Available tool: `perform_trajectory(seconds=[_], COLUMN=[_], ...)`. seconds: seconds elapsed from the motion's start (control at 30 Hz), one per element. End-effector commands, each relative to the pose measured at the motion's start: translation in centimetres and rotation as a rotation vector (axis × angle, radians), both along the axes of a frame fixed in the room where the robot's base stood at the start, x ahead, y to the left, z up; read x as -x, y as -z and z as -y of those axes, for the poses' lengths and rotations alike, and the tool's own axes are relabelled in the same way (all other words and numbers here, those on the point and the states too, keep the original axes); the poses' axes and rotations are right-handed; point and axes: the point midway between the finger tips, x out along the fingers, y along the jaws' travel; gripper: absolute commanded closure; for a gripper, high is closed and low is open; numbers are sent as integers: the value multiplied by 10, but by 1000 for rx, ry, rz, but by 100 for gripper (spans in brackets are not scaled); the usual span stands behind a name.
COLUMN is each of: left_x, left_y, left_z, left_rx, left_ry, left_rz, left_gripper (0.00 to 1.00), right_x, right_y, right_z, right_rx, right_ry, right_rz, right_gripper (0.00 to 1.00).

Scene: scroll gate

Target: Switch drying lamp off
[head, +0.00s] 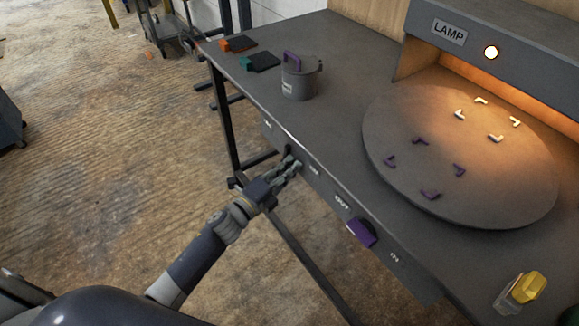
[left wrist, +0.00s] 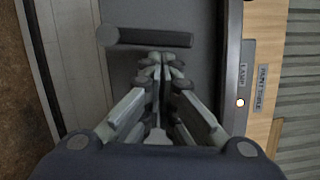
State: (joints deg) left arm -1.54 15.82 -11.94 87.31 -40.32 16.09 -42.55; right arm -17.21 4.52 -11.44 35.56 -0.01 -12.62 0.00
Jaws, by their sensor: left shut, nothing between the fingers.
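The lamp housing, labelled LAMP (head: 449,32), is at the upper right of the head view. Its round indicator (head: 491,52) is lit, and warm light falls on the round plate (head: 385,119). The lit indicator also shows in the left wrist view (left wrist: 240,103). My left gripper (head: 295,162) is shut and empty at the table's front panel (head: 325,184), beside a small white label. In the left wrist view its fingertips (left wrist: 161,62) are just below a dark grey bar with a rounded end (left wrist: 150,38); I cannot tell whether they touch. My right gripper is out of view.
A purple knob (head: 361,232) sticks out of the front panel near the OUT label. Purple and pale angled pieces lie on the round plate. A grey canister with a purple handle (head: 299,80) stands at the back left. A yellow-topped container (head: 521,291) stands at the near right.

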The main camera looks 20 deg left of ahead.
Motion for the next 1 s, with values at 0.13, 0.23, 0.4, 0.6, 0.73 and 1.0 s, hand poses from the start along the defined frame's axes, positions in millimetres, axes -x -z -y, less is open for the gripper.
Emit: perform_trajectory(seconds=[0.13,0.23,0.4,0.6,0.73,1.0], left_x=[0,0,-1,-2,-2,-4], left_y=[0,0,-3,-4,-5,-7], left_z=[0,0,-1,-3,-3,-5], left_rx=[0,1,17,47,63,102], left_ry=[0,0,0,0,0,0], left_rz=[0,0,-15,-37,-50,-80], left_gripper=[100,100,100,100,100,100], right_x=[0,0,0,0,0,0], right_y=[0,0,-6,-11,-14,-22], right_z=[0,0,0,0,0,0], right_rx=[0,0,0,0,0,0], right_ry=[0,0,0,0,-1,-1], right_rz=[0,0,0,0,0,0], right_gripper=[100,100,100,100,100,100])
